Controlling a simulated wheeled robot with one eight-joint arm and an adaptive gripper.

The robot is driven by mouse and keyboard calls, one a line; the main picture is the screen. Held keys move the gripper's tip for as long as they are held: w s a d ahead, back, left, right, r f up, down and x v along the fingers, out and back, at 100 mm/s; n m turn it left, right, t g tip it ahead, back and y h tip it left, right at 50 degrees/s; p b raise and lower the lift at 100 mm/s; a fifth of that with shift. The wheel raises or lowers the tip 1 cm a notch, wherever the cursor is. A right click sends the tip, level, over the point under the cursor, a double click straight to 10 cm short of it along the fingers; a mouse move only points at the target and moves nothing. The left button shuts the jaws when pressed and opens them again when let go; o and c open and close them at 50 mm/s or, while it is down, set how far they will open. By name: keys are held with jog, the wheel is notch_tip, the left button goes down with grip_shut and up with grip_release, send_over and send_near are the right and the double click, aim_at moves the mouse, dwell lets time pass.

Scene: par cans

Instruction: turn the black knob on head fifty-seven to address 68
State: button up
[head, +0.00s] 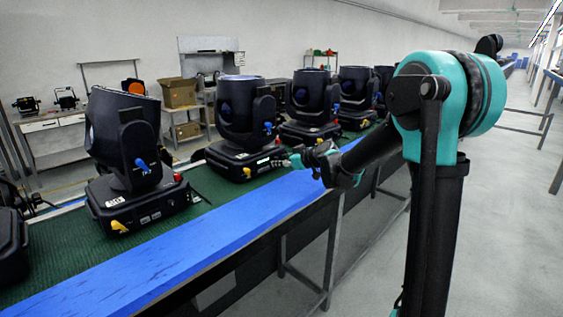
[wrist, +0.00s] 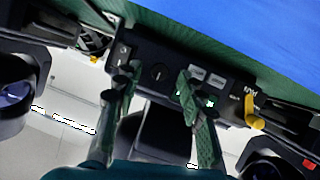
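A black moving-head light (head: 240,112) stands on the green belt, and my gripper (head: 290,161) is at its base panel. In the wrist view the dark panel runs across the middle, with a small round black knob (wrist: 158,73) on it. My gripper (wrist: 156,79) is open, one green finger on each side of the knob, with gaps between. Contact with the panel cannot be told. A small green-lit display (wrist: 208,102) shows beside the right finger. No head number or address can be read.
A blue strip (head: 170,243) edges the belt. Other heads stand closely on both sides, including one at front left (head: 125,150). A yellow connector (wrist: 251,112) sticks out of the panel at right. The aisle floor (head: 505,220) is clear.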

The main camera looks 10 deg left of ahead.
jog(key=shift+w+a+f, duration=0.1)
jog(key=shift+w+a, duration=0.05)
grip_shut()
dwell(0.5)
